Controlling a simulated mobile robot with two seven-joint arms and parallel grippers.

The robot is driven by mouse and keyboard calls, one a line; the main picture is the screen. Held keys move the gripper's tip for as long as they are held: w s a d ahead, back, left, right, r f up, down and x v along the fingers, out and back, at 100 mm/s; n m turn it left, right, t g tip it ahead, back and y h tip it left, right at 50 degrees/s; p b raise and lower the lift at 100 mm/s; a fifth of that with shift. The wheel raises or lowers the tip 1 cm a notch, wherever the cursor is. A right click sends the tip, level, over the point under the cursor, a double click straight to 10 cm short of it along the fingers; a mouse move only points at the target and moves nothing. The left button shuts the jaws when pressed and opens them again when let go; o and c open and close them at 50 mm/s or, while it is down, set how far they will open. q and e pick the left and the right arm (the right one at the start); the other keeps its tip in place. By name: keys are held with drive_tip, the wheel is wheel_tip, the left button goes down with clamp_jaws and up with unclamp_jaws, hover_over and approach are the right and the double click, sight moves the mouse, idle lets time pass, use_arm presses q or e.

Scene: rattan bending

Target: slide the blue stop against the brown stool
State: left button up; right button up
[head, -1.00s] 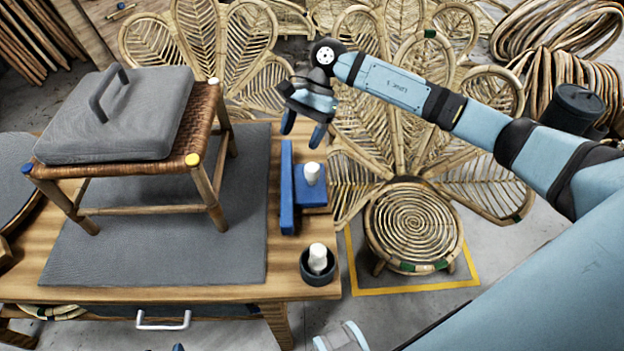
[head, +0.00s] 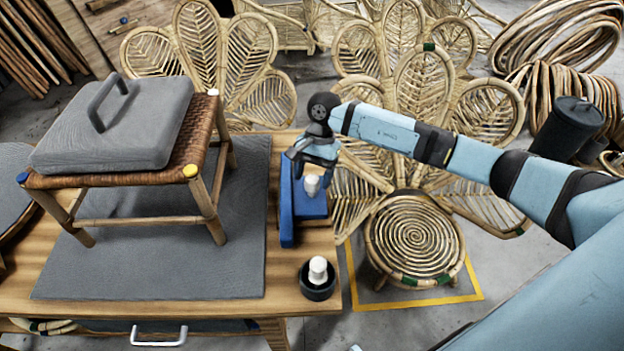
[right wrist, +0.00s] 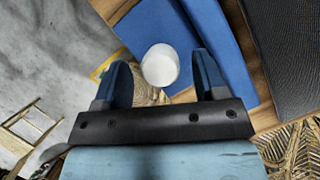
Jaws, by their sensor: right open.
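The blue stop (head: 287,205) stands on the right side of the workbench, with a tall thin wall and a lower base carrying a white knob (head: 311,185). My right gripper (head: 306,177) is over the base at the knob. In the right wrist view, my open right gripper (right wrist: 163,85) has one dark finger on each side of the white knob (right wrist: 160,65), with gaps showing. The brown stool (head: 192,148) stands on the grey mat to the left, with a grey padded block on its seat. A gap of mat and wood separates stool and stop. My left gripper is not in view.
A dark cup (head: 318,287) with a white peg stands at the bench's front right corner. The grey mat (head: 150,262) is bare between stool and stop. A round rattan stool (head: 415,243) stands on the floor to the right.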

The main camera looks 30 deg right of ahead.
drive_tip(key=shift+x, duration=0.85)
drive_tip(key=c, duration=1.2)
clamp_jaws()
